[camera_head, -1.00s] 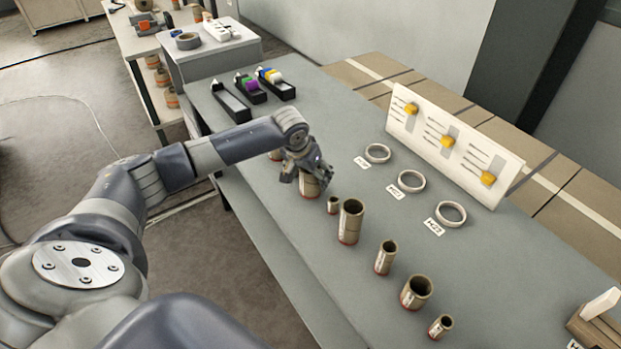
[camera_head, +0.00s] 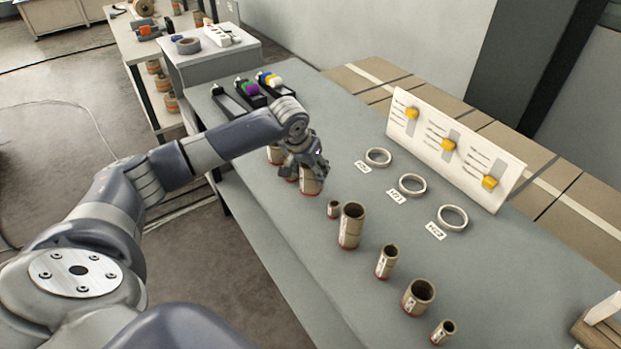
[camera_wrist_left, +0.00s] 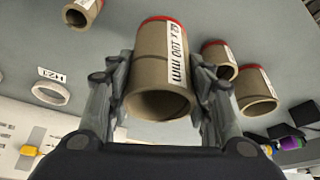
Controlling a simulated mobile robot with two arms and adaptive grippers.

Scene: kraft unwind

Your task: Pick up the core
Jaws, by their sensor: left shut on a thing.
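My left gripper (camera_head: 302,163) reaches over the grey table from the left. It is shut on a brown cardboard core (camera_head: 311,184) with a red lower end and a white label. In the left wrist view this core (camera_wrist_left: 160,72) sits between the two fingers, one on each side, with its open end towards the camera and part of the label reading "100 mm". The core is about upright; any gap below it is hard to tell. My right gripper is not in view.
Close in front stand a small core (camera_head: 334,209) and a taller core (camera_head: 351,226); more run towards the lower right. Other cores (camera_head: 274,155) stand just behind the gripper. Rings (camera_head: 412,184) with tags lie to the right, before a white board (camera_head: 453,145). Black trays (camera_head: 250,92) lie at the back.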

